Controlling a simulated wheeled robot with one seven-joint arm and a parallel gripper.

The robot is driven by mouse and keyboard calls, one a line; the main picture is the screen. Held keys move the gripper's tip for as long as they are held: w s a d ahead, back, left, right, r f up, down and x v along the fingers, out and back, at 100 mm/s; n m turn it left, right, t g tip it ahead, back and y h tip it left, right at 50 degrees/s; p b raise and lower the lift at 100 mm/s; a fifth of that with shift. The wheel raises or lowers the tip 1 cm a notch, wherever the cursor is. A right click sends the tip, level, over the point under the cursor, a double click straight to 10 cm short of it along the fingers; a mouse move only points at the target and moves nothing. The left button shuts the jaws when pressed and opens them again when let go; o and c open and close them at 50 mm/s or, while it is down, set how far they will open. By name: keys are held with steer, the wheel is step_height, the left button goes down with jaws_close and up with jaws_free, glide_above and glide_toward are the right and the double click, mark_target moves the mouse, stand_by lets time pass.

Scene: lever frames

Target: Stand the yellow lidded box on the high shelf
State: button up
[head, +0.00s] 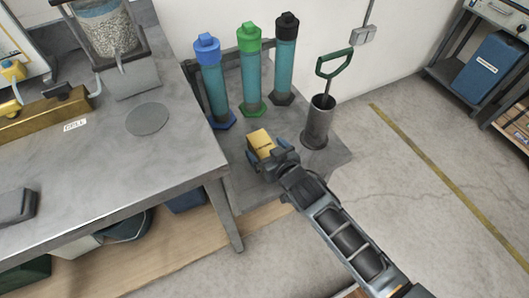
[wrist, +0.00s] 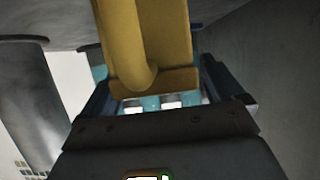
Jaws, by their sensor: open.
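The yellow lidded box (head: 260,141) is on or just above the low grey surface in front of the capped tubes. My gripper (head: 267,154) is at the near side of the box, with its blue fingers open on either side of it. In the wrist view the yellow box (wrist: 150,45) fills the space between the fingers (wrist: 155,95). Whether the fingers touch it cannot be told. The underside of the box is hidden. I cannot tell which surface is the high shelf.
Blue, green and black capped tubes (head: 249,70) stand behind the box. A grey cylinder (head: 318,125) holding a green-handled tool stands to the right. A higher grey bench (head: 170,165) lies left. Shelving with a blue canister (head: 488,68) stands far right. Floor at right is clear.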

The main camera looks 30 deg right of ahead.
steer(key=c, duration=1.3)
